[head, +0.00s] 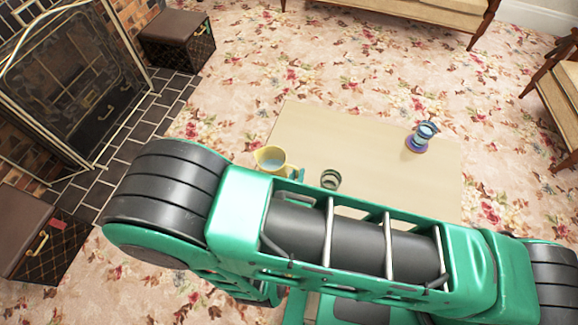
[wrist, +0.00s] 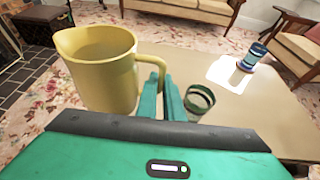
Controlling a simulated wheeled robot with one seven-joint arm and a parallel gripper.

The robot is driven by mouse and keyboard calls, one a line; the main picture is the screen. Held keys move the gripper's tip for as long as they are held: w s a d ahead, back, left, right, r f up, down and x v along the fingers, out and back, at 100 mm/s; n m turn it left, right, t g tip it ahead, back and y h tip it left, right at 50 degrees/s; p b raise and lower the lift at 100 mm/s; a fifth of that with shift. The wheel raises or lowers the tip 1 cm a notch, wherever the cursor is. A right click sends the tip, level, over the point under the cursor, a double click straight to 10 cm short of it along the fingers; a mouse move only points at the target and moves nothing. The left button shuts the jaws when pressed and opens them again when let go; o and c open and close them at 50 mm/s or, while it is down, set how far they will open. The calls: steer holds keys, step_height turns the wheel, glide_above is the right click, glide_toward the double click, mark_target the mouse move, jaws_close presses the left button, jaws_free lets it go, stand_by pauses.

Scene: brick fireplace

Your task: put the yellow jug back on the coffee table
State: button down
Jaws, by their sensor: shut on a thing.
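The yellow jug (head: 271,153) shows at the left edge of the coffee table (head: 350,135) in the head view; its opening faces up. In the wrist view the jug (wrist: 105,75) fills the upper left, close to the camera, with its handle towards my gripper (wrist: 167,97). The teal fingers are shut on the handle. In the head view my gripper (head: 297,174) is mostly hidden behind my arm. I cannot tell whether the jug's base touches the table. The table's pale top (wrist: 230,105) also shows in the wrist view, right of the jug.
A dark green banded cup (head: 330,179) stands on the table near the jug. A blue and purple vessel (head: 424,135) stands at the table's right. The tabletop between them is bare. A sofa (head: 430,12), armchair (head: 565,85), brown box stool (head: 177,40) and fireplace screen (head: 75,80) stand around.

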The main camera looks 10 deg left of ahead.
steer(key=shift+f, duration=0.2)
steer(key=shift+w+d+f, duration=0.25)
steer(key=shift+w+f, duration=1.55)
steer(key=shift+w, duration=0.05)
steer(key=shift+w+d+f, duration=0.3)
steer(key=shift+w+f, duration=1.45)
steer(key=shift+w, duration=0.05)
steer(key=shift+w+d+f, duration=0.25)
steer(key=shift+w+f, duration=1.55)
steer(key=shift+w, duration=0.05)
steer(key=c, duration=1.9)
jaws_free()
steer(key=v, duration=1.2)
